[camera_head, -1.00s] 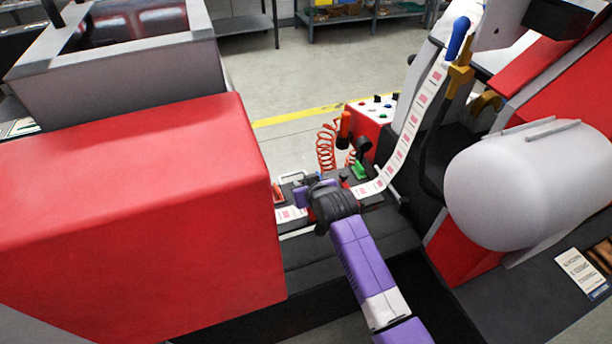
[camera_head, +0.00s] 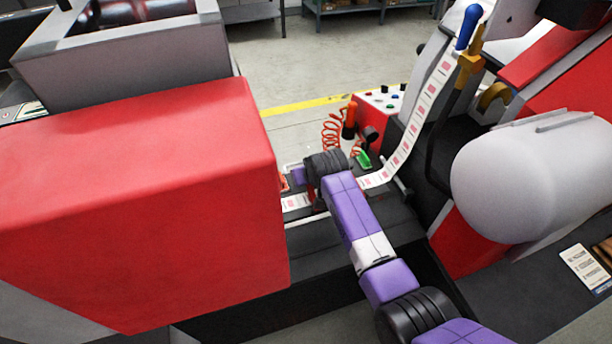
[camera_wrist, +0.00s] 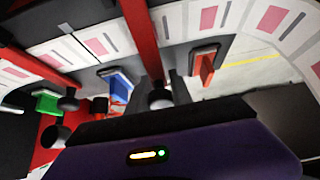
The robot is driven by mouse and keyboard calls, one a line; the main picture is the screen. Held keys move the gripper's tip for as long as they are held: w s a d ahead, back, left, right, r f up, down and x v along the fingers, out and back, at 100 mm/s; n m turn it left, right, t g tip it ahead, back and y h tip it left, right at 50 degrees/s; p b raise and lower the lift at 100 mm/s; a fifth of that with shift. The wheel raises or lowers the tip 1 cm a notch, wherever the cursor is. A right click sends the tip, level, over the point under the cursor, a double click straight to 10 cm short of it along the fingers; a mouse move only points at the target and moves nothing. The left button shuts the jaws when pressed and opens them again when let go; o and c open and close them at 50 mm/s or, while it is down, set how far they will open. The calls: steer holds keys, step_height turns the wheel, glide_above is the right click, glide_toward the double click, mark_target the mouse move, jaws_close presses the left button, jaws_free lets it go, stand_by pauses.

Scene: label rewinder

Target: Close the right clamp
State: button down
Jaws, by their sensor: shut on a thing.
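My gripper (camera_wrist: 165,88) is shut on a black round knob (camera_wrist: 160,98) at the lower end of a red bar (camera_wrist: 140,38) in the wrist view. This bar crosses the white label strip (camera_wrist: 100,40). A second red bar (camera_wrist: 38,65) crosses the strip on the left, with black knobs (camera_wrist: 69,101) near it. I cannot tell for sure which bar is the right clamp. In the head view my gripper (camera_head: 308,175) is over the splice table, mostly hidden by my wrist. A black knob (camera_head: 371,134) stands free to its right, behind a green part (camera_head: 362,160).
An orange-handled tool (camera_head: 349,118) with a red coiled hose (camera_head: 331,132) stands behind my wrist. A large red housing (camera_head: 140,200) is close on the left. A white roll (camera_head: 525,185) and a blue-handled lever (camera_head: 468,28) are on the right.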

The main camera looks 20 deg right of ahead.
mark_target(311, 191)
steer(key=shift+s+f, duration=0.25)
steer(key=shift+f, duration=0.15)
steer(key=c, duration=1.2)
jaws_free()
steer(key=shift+o, duration=0.2)
steer(key=shift+r, duration=0.2)
steer(key=shift+r, duration=0.2)
steer(key=v, duration=0.7)
steer(key=shift+s, duration=0.15)
